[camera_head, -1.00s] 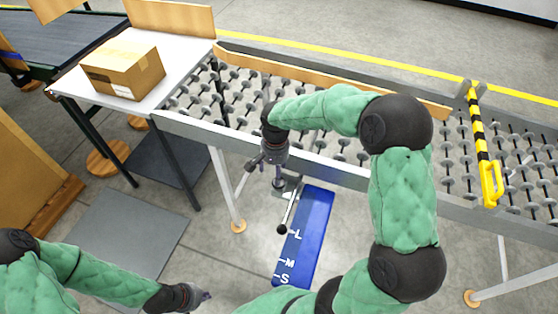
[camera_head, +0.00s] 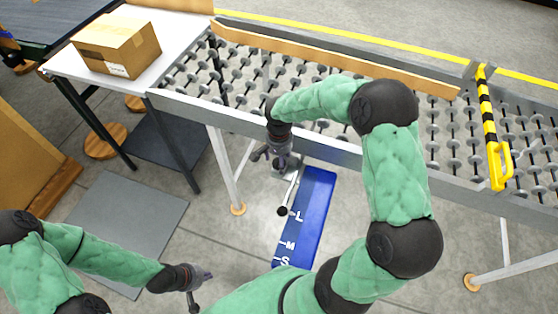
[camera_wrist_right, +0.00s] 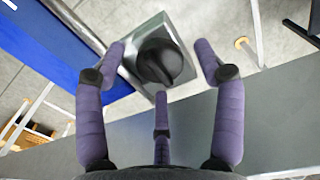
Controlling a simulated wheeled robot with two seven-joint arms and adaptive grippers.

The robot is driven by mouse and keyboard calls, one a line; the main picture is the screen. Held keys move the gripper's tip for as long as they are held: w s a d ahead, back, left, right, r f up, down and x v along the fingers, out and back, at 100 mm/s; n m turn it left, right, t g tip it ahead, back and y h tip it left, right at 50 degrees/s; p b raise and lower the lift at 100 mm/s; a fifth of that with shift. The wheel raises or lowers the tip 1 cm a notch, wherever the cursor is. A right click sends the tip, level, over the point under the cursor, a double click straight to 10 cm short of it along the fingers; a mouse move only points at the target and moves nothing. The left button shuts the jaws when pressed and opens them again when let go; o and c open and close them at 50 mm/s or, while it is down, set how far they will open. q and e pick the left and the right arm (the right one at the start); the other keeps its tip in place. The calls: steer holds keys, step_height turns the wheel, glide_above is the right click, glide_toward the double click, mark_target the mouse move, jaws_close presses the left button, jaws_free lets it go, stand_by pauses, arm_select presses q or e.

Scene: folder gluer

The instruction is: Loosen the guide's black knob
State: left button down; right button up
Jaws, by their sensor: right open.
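In the right wrist view the black knob (camera_wrist_right: 158,62) sits on a square grey metal plate (camera_wrist_right: 128,62), part of the guide. My right gripper (camera_wrist_right: 165,65) is open, its purple fingers spread on either side of the knob with a third finger below it. I cannot tell whether any finger touches the knob. In the head view my right gripper (camera_head: 275,158) points down beside the conveyor's front rail, above the guide's metal piece, and hides the knob. My left gripper (camera_head: 205,277) is low at the left, away from the guide; its fingers are too small to read.
A blue scale plate (camera_head: 314,205) marked L, M and S lies below the guide. A lever with a black ball end (camera_head: 282,211) hangs over it. The roller conveyor (camera_head: 350,130) runs behind. A cardboard box (camera_head: 117,45) stands on the white table (camera_head: 75,67).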

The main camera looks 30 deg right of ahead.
steer(key=shift+f, duration=0.15)
steer(key=shift+c, duration=0.3)
steer(key=c, duration=1.1)
steer(key=shift+n, duration=0.3)
steer(key=n+p, duration=0.2)
steer(key=n, duration=0.1)
steer(key=n+p, duration=0.2)
steer(key=n, duration=0.3)
steer(key=shift+s+n, duration=0.1)
steer(key=shift+n, duration=0.3)
steer(key=n+p, duration=0.2)
steer(key=n, duration=0.2)
steer(key=shift+n+p, duration=1.3)
steer(key=shift+n, duration=1.1)
